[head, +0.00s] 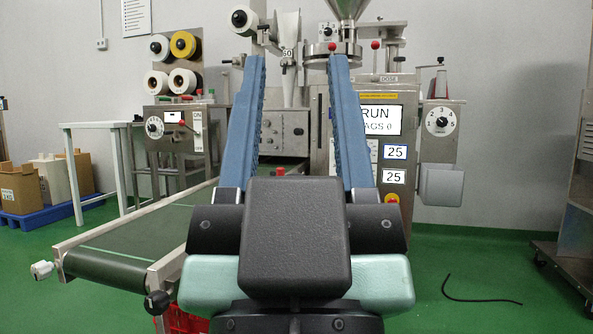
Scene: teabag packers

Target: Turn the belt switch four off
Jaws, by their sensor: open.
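My gripper (297,60) is in the middle of the head view, its two long blue fingers spread apart with nothing between them. Its grey body hides part of the machine behind. No switch that I can read as belt switch four shows. A steel control box (180,140) at the left carries a round dial (154,127) and small markings at its right edge, too small to read. A steel box (441,150) at the right carries a numbered rotary dial (441,122). The green conveyor belt (125,238) runs at the lower left. My gripper appears apart from these.
A packing machine with a screen (380,121) reading RUN stands behind my gripper. A white table (92,126) and cardboard boxes (20,188) are at the left. A dark cable (482,300) lies on the green floor at the right. A steel cart (577,233) stands at the right edge.

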